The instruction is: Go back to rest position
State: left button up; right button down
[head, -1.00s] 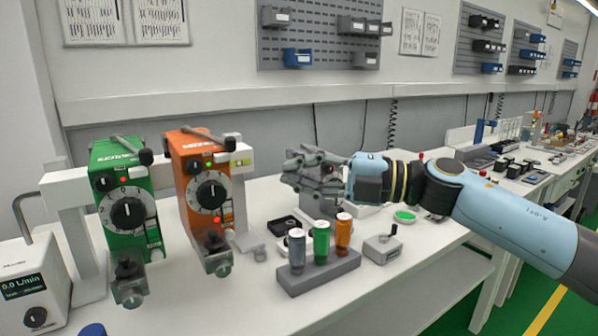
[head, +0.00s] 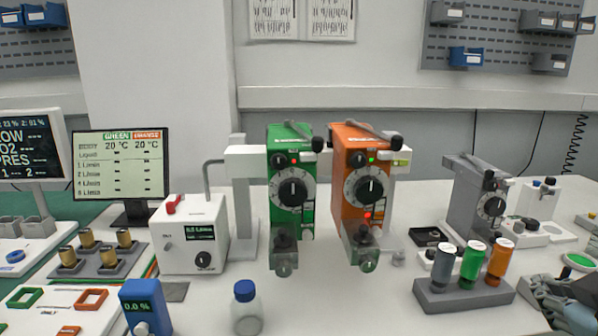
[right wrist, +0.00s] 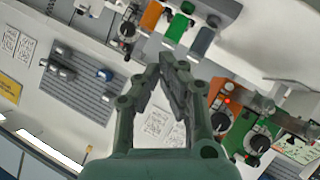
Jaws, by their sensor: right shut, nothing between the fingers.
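My right gripper (head: 556,296) is partly in view at the lower right edge of the head view, right of the bottle rack. In the right wrist view my right gripper (right wrist: 168,66) has its fingers together with nothing between them. Nothing is held. The bench stretches below and beyond it, tilted in that view. My left gripper is not in view.
A rack (head: 460,297) with grey, green and orange bottles stands left of the right gripper. Behind it is a grey vaporizer (head: 475,195). Green (head: 290,185) and orange (head: 362,180) vaporizers hang mid-bench. Bare bench lies between.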

jog(key=s+a+f+m+g+y, duration=0.15)
jog(key=s+a+f+g, duration=0.25)
jog(key=s, duration=0.5)
jog(key=s+a+f+m+g+y, duration=0.15)
jog(key=s+a+f+g, duration=0.3)
jog(key=s, duration=0.45)
jog(key=s+d+f+g+b, duration=0.1)
jog(key=d+f+b, duration=0.15)
jog(key=f, duration=1.45)
jog(key=s+d+f+g+b, duration=0.1)
jog(key=s+f+b, duration=0.15)
jog(key=f, duration=1.45)
jog(key=s+d+f+b, duration=0.1)
jog(key=s+f+b, duration=0.3)
jog(key=s+f, duration=1.2)
jog(key=shift+s+f+g, duration=0.15)
jog(key=shift+f+g, duration=0.2)
jog(key=shift+f, duration=0.2)
